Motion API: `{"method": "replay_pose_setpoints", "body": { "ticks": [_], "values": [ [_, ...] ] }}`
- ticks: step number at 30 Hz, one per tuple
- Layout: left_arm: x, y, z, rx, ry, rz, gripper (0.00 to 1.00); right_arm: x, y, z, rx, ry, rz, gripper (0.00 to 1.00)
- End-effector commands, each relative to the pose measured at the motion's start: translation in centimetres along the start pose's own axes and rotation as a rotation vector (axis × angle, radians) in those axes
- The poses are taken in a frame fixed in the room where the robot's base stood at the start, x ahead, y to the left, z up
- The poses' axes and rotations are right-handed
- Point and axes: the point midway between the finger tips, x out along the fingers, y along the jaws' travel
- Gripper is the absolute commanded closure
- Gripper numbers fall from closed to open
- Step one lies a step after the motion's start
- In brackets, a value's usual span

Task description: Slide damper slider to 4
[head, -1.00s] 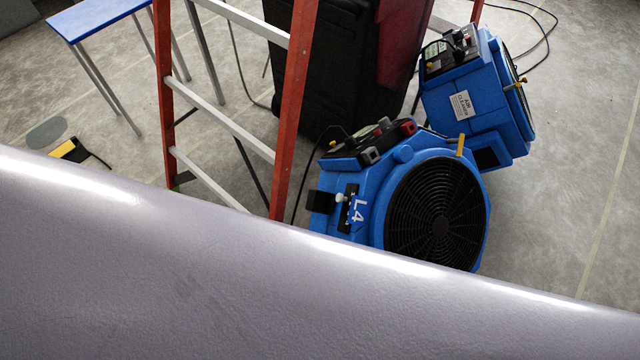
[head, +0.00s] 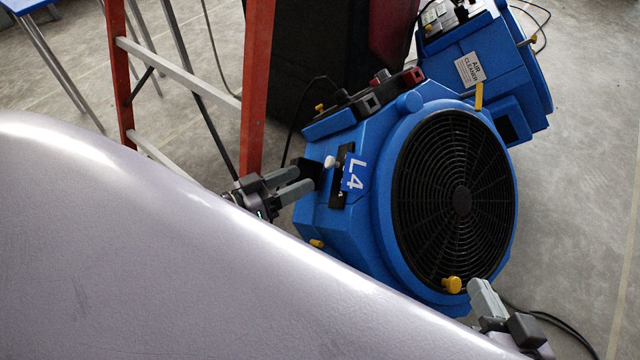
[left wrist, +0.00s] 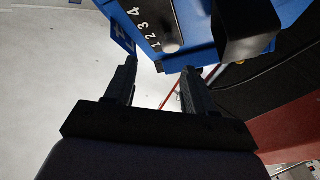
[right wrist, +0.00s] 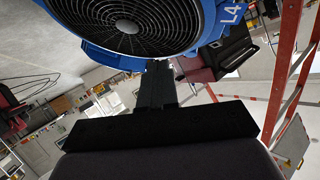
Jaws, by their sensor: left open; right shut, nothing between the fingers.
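A blue fan unit (head: 412,110) labelled L4 stands on the floor in the head view. On its left side is a dark slider plate (head: 341,180) with a pale knob (head: 330,162) near its upper end. In the left wrist view the plate shows the numbers 1 to 4, and the knob (left wrist: 170,46) is beside the 1. My left gripper (head: 306,179) is open just left of the plate; its empty fingers (left wrist: 158,66) point at the knob and appear apart from it. My right gripper (head: 478,288) is shut and empty below the fan grille; it also shows in its wrist view (right wrist: 157,70).
A red ladder (head: 258,85) stands close behind my left gripper. A black bin (head: 310,60) is behind the fan. A blue air cleaner (head: 500,75) stands at the back right. Cables lie on the floor; the right side is mostly clear.

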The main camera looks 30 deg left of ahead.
Motion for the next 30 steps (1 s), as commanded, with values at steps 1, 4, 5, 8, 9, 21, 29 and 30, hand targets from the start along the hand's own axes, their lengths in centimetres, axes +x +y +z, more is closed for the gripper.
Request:
{"method": "replay_pose_setpoints", "body": {
  "ticks": [1, 4, 5, 8, 9, 21, 29, 30],
  "values": [
    [0.1, -1.0, 0.9, -0.003, 0.010, 0.008, 0.46, 0.6, 0.1, 1.0, 0.002, 0.006, -0.012, 1.00],
    [0.1, -1.6, 0.9, -0.013, 0.025, 0.021, 0.46, 0.8, -0.2, 1.2, 0.006, 0.010, -0.027, 1.00],
    [0.1, -1.7, 0.9, -0.015, 0.028, 0.023, 0.46, 0.8, -0.2, 1.2, 0.007, 0.012, -0.030, 1.00],
    [0.3, -1.9, 0.7, -0.020, 0.036, 0.028, 0.46, 0.9, -0.4, 1.2, 0.008, 0.016, -0.037, 1.00],
    [0.5, -1.9, 0.7, -0.021, 0.037, 0.028, 0.46, 0.9, -0.4, 1.2, 0.008, 0.017, -0.039, 1.00],
    [5.4, -1.8, 0.6, -0.020, 0.038, 0.028, 0.46, 0.6, 0.3, 1.5, -0.043, 0.060, -0.020, 1.00],
    [7.1, -1.7, 0.4, -0.020, 0.034, 0.027, 0.46, 0.3, 0.6, 1.3, -0.075, 0.082, -0.004, 1.00],
    [7.2, -1.7, 0.4, -0.020, 0.034, 0.027, 0.46, 0.3, 0.6, 1.2, -0.076, 0.083, -0.004, 1.00]
  ]
}}
